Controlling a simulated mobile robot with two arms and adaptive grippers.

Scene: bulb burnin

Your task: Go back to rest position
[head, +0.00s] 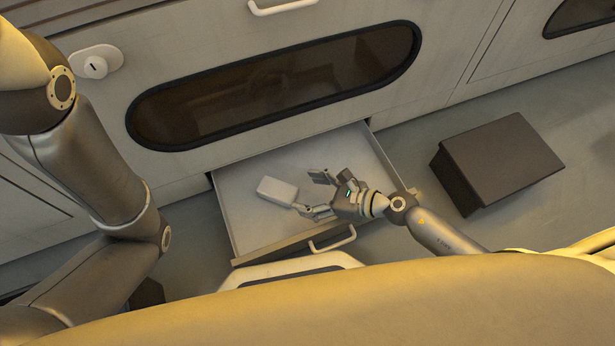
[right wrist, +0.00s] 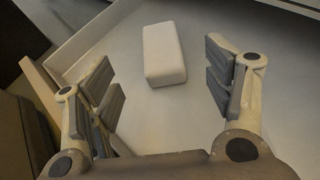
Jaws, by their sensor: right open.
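My right gripper (head: 318,193) is over the open drawer in the head view, and its open fingers also show in the right wrist view (right wrist: 160,88). A white rectangular block (head: 277,190) lies in the drawer just left of the fingers. In the right wrist view the block (right wrist: 164,55) lies beyond the fingertips, between their lines, and apart from both. Nothing is between the fingers. My left arm comes in along the left side of the head view. Its gripper is not visible.
The pulled-out drawer (head: 240,228) has a handle (head: 333,239) on its front. The cabinet with a dark oval window (head: 275,85) stands behind it. A dark box (head: 500,160) sits on the floor to the right, with bare floor around it.

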